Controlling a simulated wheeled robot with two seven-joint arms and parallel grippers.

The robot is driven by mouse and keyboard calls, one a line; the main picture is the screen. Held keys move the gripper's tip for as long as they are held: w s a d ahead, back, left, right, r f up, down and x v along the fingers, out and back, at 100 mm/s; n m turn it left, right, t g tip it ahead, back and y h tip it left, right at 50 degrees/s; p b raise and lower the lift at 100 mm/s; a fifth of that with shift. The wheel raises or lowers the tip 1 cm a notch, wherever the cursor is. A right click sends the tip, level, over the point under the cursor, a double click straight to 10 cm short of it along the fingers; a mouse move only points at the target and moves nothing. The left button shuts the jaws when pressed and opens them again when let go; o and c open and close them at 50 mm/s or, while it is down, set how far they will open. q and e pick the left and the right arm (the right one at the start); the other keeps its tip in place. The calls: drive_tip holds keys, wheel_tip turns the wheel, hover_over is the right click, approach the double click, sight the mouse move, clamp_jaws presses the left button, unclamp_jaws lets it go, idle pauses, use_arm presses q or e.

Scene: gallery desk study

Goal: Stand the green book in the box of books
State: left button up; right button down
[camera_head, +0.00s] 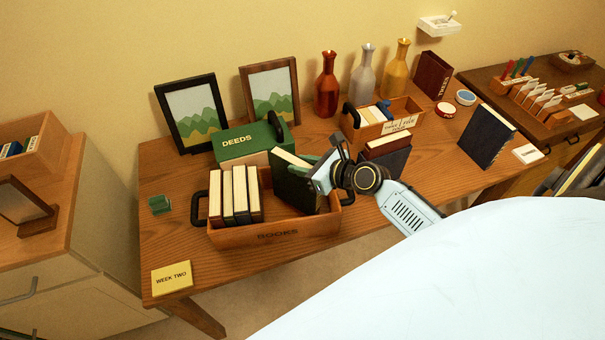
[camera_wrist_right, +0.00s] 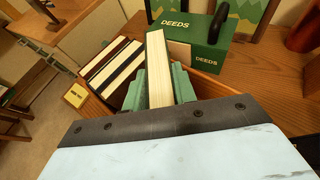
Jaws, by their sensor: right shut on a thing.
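The dark green book (camera_head: 291,188) is upright with a slight lean, its lower part behind the front wall of the wooden box of books (camera_head: 222,238). My right gripper (camera_head: 318,176) is shut on it from the right. In the right wrist view the cream page edge of the green book (camera_wrist_right: 158,62) stands between the fingers of my right gripper (camera_wrist_right: 160,95). Several books (camera_head: 236,195) stand in the left part of the box, with a gap between them and the green book. The book's bottom edge is hidden, so I cannot tell whether it touches the box floor. My left gripper is out of view.
A green DEEDS box (camera_head: 240,150) stands right behind the box of books. Dark books (camera_head: 388,155) and a wooden card box (camera_head: 408,108) stand to the right. Picture frames (camera_head: 190,112) and vases (camera_head: 327,85) line the back. The desk's front left holds a yellow note (camera_head: 171,277).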

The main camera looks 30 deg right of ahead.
sight(296, 184)
wheel_tip(296, 184, down, 3)
drive_tip(key=shift+r+b, duration=0.15)
drive_tip(key=shift+b, duration=0.4)
drive_tip(key=shift+f, duration=0.2)
drive_tip(key=c, duration=1.1)
unclamp_jaws()
